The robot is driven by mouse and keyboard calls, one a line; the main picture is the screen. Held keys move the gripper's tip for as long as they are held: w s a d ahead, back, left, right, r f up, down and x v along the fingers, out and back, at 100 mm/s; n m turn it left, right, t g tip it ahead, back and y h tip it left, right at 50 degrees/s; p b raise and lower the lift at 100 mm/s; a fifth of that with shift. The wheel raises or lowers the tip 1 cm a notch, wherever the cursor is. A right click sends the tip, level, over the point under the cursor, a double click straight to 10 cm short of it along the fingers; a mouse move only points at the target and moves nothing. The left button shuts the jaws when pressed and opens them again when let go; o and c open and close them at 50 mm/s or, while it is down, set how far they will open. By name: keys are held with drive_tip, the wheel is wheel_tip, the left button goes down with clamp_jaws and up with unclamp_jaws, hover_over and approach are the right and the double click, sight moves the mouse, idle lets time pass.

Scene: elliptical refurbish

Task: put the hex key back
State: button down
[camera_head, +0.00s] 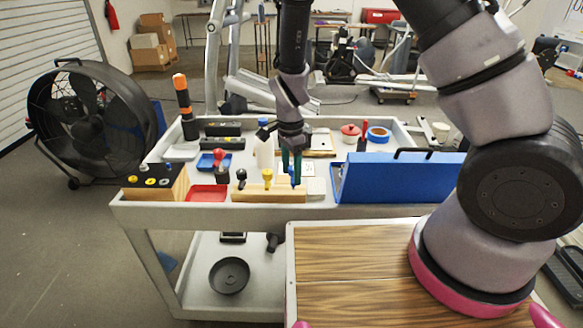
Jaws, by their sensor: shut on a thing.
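My gripper (291,172) points down over the front of the grey cart. It is shut on a small blue-handled piece (292,178), which looks like the hex key. The piece is upright at the right part of a light wooden block (270,195). I cannot tell whether its lower end is in the block or just behind or above it. A yellow-handled key (268,178) stands in the block's middle. A black-handled key (241,178) stands at its left end. The fingers hide part of the blue piece.
On the cart (230,213), a red tray (207,194) and a wooden block with knobs (152,182) lie to the left. A blue case (395,180) stands close on the right. A white bottle (264,151) stands behind. A wooden-topped table (350,265) is in front.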

drive_tip(key=shift+f, duration=0.3)
drive_tip(key=shift+f, duration=0.35)
unclamp_jaws()
drive_tip(key=shift+r, duration=0.1)
wheel_tip(320, 180, up, 11)
drive_tip(key=shift+w+a+f, duration=0.1)
drive_tip(key=shift+w+f, duration=0.05)
drive_tip(key=shift+f, duration=0.05)
idle(0.4)
drive_tip(key=shift+r, duration=0.1)
